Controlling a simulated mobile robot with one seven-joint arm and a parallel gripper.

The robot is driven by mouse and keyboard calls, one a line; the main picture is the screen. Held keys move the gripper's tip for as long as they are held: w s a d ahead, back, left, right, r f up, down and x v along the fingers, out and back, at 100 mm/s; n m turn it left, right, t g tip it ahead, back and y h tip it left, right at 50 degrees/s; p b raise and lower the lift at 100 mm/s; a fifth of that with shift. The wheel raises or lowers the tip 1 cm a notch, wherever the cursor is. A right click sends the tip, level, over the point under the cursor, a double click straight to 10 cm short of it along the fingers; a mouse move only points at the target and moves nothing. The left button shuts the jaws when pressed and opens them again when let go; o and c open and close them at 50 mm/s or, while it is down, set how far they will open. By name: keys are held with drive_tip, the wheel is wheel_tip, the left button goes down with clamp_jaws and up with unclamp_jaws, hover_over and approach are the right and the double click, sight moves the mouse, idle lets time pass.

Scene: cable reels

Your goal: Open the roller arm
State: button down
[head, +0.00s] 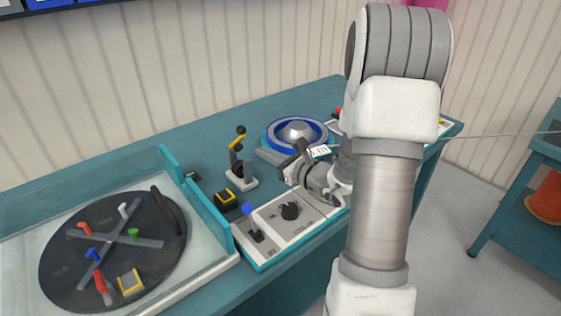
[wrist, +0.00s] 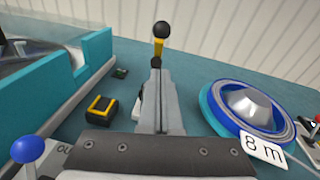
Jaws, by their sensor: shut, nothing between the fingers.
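The roller arm (head: 236,147), as I take it, is a small yellow and black arm with a black ball on top. It stands raised on a light grey base (head: 241,180) on the teal bench. In the wrist view the arm (wrist: 158,46) shows straight beyond the fingertips, with its lower part hidden behind them. My gripper (head: 287,168) is to the right of the arm in the head view, above the control panel. Its fingers (wrist: 156,68) are shut and empty. They point toward the arm; the wrist view does not show clearly whether they touch it.
A control panel (head: 303,212) with a blue-knobbed lever (head: 249,212) and a black knob lies in front. A yellow and black button box (head: 226,199) stands left. A blue-rimmed reel (head: 270,138) with an "8 m" tag (wrist: 263,149) is behind. A dark turntable (head: 67,262) is far left.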

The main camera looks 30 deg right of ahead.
sight(245, 135)
drive_tip(key=w, duration=0.1)
drive_tip(key=w+a+r, duration=0.1)
drive_tip(key=w+r, duration=0.1)
drive_tip(key=shift+w+a+r, duration=0.2)
drive_tip(key=shift+w+a, duration=0.05)
drive_tip(key=shift+w, duration=0.1)
drive_tip(key=shift+r+p, duration=0.2)
drive_tip(key=shift+p, duration=0.2)
